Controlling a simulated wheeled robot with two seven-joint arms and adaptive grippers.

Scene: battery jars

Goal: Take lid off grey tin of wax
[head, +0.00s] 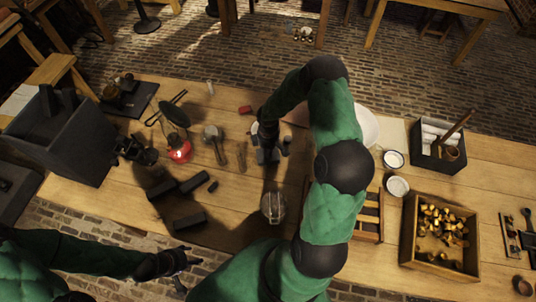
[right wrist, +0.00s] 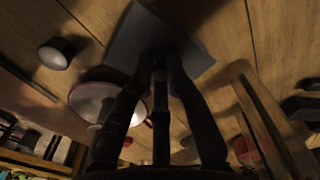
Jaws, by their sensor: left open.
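I cannot tell for sure which thing is the grey tin of wax. Two round containers with pale tops, an upper one (head: 393,159) and a lower one (head: 397,185), stand right of my right arm in the head view. My right gripper (right wrist: 163,55) points down at a flat grey block (right wrist: 190,48); its fingertips lie close together over it, and whether they hold it is unclear. A wide round pale-faced thing (right wrist: 92,98) lies partly behind a finger. A smaller round pale-topped one (right wrist: 55,54) is further left. My left gripper (head: 180,270) is open and empty at the near edge.
A glass jar (head: 273,207) stands near the front middle. A red lantern (head: 178,150), dark blocks (head: 183,220) and a dark box (head: 65,135) are on the left. A wooden tray (head: 408,245) of brass pieces and a dark caddy (head: 430,160) are on the right.

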